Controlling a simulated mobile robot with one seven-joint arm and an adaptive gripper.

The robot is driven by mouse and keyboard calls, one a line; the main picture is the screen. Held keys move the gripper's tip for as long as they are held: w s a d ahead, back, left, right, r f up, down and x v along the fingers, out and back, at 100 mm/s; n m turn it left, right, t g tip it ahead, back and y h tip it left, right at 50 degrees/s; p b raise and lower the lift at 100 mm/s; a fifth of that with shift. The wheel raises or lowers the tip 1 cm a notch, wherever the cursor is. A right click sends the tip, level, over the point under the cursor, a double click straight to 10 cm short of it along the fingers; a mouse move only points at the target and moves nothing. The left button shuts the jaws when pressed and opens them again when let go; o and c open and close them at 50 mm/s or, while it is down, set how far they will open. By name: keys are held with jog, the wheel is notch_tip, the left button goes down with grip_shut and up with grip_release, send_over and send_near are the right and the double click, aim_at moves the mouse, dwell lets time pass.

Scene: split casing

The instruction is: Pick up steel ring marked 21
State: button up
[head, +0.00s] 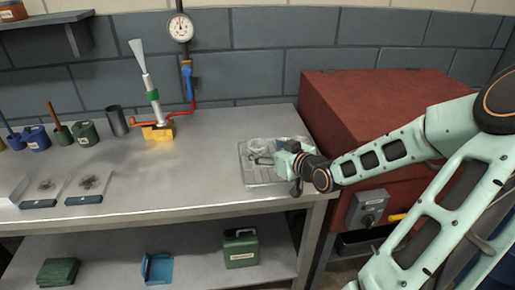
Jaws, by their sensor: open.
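My gripper (267,160) is open over a shallow metal tray (262,183) at the right end of the bench. Pale, shiny round shapes (257,145) show in the tray beside and behind my gripper; they may be steel rings. No marking such as 21 can be read at this size. My gripper and wrist hide part of the tray. I cannot tell whether the fingers touch anything in it.
A red cabinet (360,92) stands right beside the bench. A yellow-based fixture with red pipe and gauge (158,130) stands left of the tray. The bench top (180,185) between is clear.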

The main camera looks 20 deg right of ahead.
aim_at(254, 142)
jog(key=shift+d+b+x, duration=0.15)
jog(key=shift+b+x, duration=0.15)
jog(key=shift+x, duration=1)
jog(key=shift+d+b+x, duration=0.15)
jog(key=shift+b+x, duration=0.15)
jog(key=shift+x, duration=1)
jog(key=shift+w, duration=0.1)
jog(key=shift+c, duration=0.6)
jog(key=shift+r, duration=0.1)
jog(key=c, duration=1.5)
